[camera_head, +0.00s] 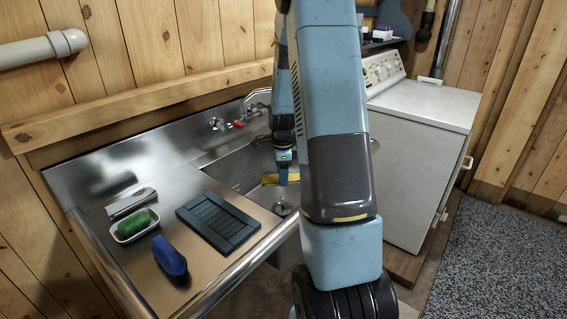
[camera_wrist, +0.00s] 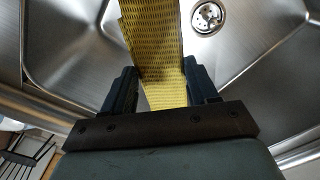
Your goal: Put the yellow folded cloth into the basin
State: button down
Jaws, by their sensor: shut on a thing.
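The yellow folded cloth (camera_wrist: 155,50) is between the two fingers of my gripper (camera_wrist: 163,88) in the wrist view, which are shut on it. It stretches away from the fingers, over the steel basin (camera_wrist: 70,50). In the head view my gripper (camera_head: 284,177) is down at the basin (camera_head: 232,170), with a strip of the yellow cloth (camera_head: 270,179) showing beside it. My arm hides the right part of the basin. I cannot tell whether the cloth touches the basin floor.
On the drainboard left of the basin are a dark slatted board (camera_head: 218,222), a blue brush-like object (camera_head: 169,257), a green item in a white dish (camera_head: 134,225) and a grey block (camera_head: 131,203). The faucet (camera_head: 257,103) is behind the basin. A white washer (camera_head: 415,150) stands right.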

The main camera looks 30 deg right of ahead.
notch_tip(320, 180, down, 9)
dwell(0.5)
jog(key=shift+f, duration=0.1)
jog(key=shift+c, duration=1.1)
grip_release()
notch_tip(320, 180, up, 14)
jog(key=shift+w+a+f, duration=0.1)
